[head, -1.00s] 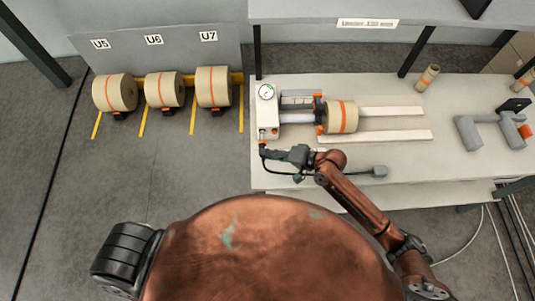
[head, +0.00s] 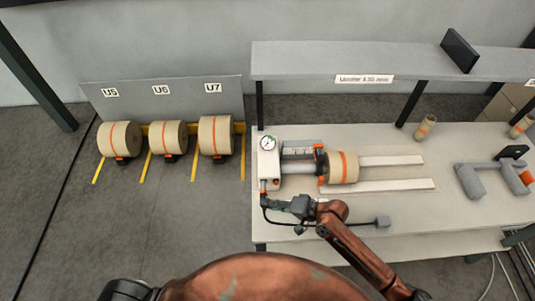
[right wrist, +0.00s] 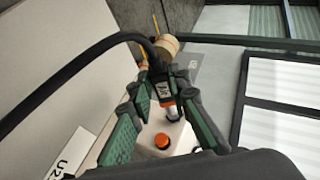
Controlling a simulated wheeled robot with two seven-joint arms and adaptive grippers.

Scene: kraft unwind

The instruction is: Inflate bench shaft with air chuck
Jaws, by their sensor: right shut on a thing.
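The bench shaft (head: 298,168) lies level on the bench, running from a white gauge block (head: 269,172) into a kraft roll (head: 341,168) with an orange band. A round dial (head: 268,143) tops the block. My right gripper (head: 279,204) is at the block's front lower corner. In the right wrist view my right gripper (right wrist: 160,92) is shut on the dark air chuck (right wrist: 162,84), which has an orange ring and a metal tip. The tip is close to the white block; I cannot tell whether it touches. An orange knob (right wrist: 161,141) shows nearby. My left gripper is out of view.
A black hose (right wrist: 62,72) trails from the chuck; on the bench, it leads toward a small grey block (head: 382,222). Pale rails (head: 400,185) lie beside the roll. A shelf (head: 340,60) overhangs the back. Floor rolls (head: 215,136) stand left under U5 to U7.

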